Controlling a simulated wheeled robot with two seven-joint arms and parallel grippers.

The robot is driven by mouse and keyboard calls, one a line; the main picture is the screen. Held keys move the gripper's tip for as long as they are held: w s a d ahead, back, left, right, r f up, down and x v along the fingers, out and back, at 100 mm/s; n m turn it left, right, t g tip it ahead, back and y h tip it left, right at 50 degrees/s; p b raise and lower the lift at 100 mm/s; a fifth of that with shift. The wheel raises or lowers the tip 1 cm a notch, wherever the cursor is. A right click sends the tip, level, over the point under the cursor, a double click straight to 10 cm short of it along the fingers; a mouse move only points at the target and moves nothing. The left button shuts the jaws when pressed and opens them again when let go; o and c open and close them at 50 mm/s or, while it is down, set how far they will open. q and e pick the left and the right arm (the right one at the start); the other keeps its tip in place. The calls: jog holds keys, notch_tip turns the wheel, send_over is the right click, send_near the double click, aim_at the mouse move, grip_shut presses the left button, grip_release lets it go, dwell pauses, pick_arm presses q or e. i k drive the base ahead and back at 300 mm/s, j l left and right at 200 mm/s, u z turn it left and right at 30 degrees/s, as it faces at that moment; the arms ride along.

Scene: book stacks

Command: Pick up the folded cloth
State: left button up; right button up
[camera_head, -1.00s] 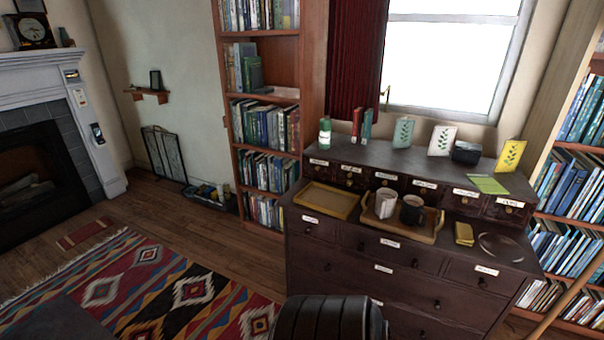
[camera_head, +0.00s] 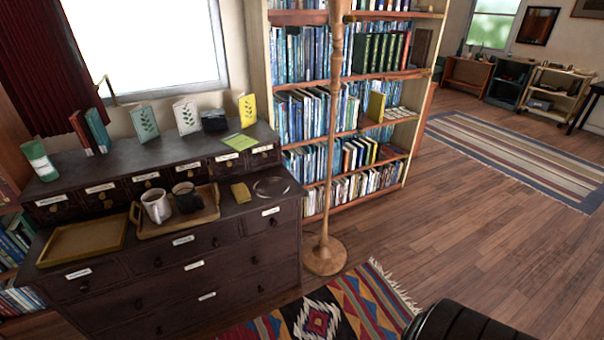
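A small yellow folded item (camera_head: 241,192), which looks like the folded cloth, lies on the lower top of the dark wooden dresser (camera_head: 225,265). It sits between the wooden tray with the mugs and a round clear dish (camera_head: 271,187). It is too small to make out its folds. Neither of my grippers is in view. A black ridged part of my own body shows at the bottom right.
A white mug (camera_head: 157,207) and a dark mug (camera_head: 187,198) stand in a tray (camera_head: 150,232). An empty tray (camera_head: 84,240) is left of it. A wooden floor lamp (camera_head: 324,255) stands right of the dresser. Open wooden floor (camera_head: 490,250) lies further right.

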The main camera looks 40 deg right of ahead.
aim_at(240, 193)
jog(key=z, duration=0.85)
